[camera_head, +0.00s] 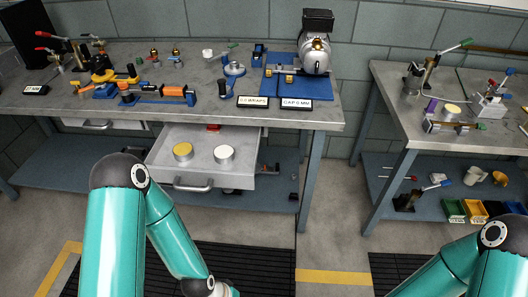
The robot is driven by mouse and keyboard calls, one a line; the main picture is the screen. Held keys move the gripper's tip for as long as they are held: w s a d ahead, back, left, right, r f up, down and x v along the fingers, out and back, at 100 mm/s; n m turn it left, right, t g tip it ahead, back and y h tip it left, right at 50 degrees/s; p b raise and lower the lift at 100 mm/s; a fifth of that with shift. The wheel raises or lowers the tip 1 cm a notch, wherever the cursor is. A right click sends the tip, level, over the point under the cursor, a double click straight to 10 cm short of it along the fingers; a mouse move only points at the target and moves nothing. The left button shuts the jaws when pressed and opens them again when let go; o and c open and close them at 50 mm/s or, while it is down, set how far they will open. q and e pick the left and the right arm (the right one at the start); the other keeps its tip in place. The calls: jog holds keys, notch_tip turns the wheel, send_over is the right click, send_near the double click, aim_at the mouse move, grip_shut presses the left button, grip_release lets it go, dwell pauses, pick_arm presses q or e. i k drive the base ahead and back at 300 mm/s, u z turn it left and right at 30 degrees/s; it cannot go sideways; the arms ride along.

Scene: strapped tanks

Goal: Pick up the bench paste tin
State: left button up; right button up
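An open drawer (243,181) under the left bench holds two short round tins. One tin (183,152) has a yellow top and stands at the left. The other tin (224,154) has a white top and stands to its right, apart from it. A third short tin (450,111) with a yellowish top stands on the right bench. No label is readable on any of them, so I cannot tell which is the bench paste tin. My two teal arms show at the bottom, but both grippers are out of view below the frame.
Open floor (335,215) lies between the benches.

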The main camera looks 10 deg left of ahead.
aim_at(223, 154)
jog(key=u, duration=1.25)
jog(key=i, duration=0.1)
jog(key=z, duration=2.35)
jog(key=k, duration=1.1)
jog(key=u, duration=2.85)
jog(key=k, duration=0.1)
jog(key=z, duration=1.1)
jog(key=i, duration=1.2)
